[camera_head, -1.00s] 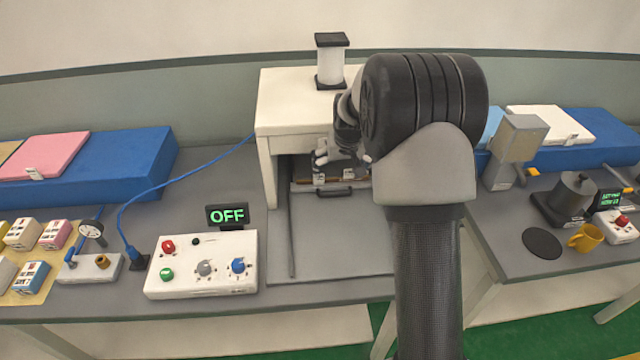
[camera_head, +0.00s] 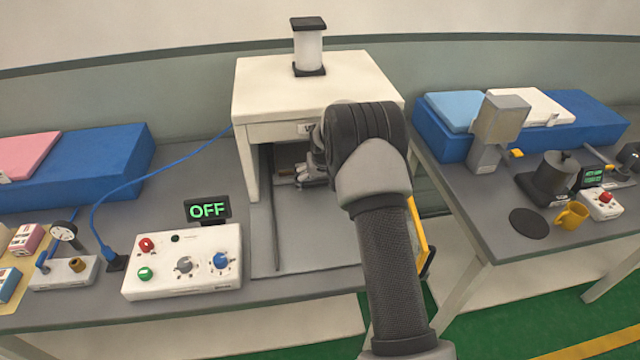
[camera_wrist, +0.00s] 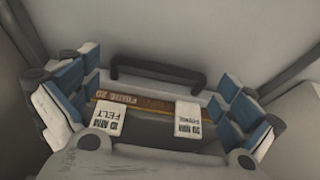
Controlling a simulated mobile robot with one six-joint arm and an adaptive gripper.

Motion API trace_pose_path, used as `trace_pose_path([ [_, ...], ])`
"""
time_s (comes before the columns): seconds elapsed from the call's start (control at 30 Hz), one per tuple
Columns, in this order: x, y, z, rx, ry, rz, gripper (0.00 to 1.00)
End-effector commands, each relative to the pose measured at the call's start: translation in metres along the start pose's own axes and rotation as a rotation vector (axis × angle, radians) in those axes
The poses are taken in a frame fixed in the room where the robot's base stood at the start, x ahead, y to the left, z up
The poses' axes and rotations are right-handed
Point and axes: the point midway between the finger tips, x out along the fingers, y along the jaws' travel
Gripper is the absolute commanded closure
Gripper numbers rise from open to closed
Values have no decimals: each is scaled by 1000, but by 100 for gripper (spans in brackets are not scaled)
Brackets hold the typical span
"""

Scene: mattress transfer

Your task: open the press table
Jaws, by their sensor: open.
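The press (camera_head: 300,88) is a white box-like frame with a dark-capped white cylinder (camera_head: 308,47) on top. Its grey table (camera_head: 318,255) lies in front of and under the frame. A black bar handle (camera_wrist: 158,72) shows in the wrist view, on the light table part beyond a brown strip (camera_wrist: 150,101) and two white tags. My gripper (camera_wrist: 152,104) is open, its blue-and-white fingers spread left and right of the tags and strip. The handle lies ahead, apart from the fingers. In the head view my gripper (camera_head: 310,172) is under the press front and hides the handle.
A control box (camera_head: 185,262) with knobs and a display reading OFF (camera_head: 208,209) stands left of the table. A blue cable (camera_head: 165,168) runs to the press. A right-hand bench carries a yellow mug (camera_head: 570,216), black disc and blue block. The grey table front is clear.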

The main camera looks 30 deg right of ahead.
Motion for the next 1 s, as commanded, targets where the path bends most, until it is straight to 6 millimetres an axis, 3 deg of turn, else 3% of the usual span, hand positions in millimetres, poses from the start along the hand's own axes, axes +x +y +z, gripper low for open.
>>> trace_pose_path([
  [0.33, 3, 0, 0, 0, 0, 0, 1],
  [1.0, 3, 0, 0, 0, 0, 0, 45],
])
